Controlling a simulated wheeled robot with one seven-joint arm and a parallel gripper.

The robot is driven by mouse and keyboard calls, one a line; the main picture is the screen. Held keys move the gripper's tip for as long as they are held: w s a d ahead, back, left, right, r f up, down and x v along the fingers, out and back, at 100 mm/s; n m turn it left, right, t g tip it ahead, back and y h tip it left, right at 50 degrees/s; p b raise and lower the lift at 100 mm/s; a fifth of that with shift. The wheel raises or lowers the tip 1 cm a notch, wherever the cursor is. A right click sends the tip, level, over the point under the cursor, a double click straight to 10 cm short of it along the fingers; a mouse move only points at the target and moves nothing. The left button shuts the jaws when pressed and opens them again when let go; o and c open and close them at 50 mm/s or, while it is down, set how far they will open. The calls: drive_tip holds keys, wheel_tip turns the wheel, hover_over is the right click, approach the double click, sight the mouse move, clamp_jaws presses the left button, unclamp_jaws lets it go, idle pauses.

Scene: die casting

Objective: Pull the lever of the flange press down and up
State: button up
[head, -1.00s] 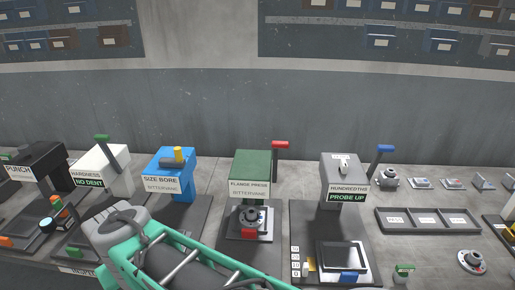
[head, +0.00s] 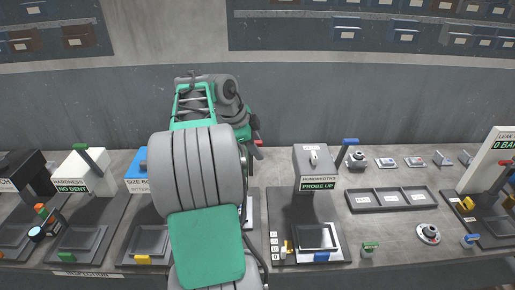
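The flange press is almost wholly hidden behind my arm in the head view. Only the red end of its lever (head: 259,143) shows, just right of my arm's far end. My gripper (head: 256,128) seems to be the dark part close by this red end, mostly covered by my arm's links. I cannot tell whether its fingers are open or shut, or whether they touch the lever. The part on the press is hidden too.
A black three-compartment tray (head: 391,200) lies further right. Left are the partly covered blue bore sizer (head: 137,172) and the white hardness tester (head: 84,171).

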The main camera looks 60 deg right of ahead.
drive_tip(key=shift+d+f, duration=0.15)
drive_tip(key=shift+f, duration=0.2)
drive_tip(key=shift+c, duration=0.2)
clamp_jaws()
idle(1.0)
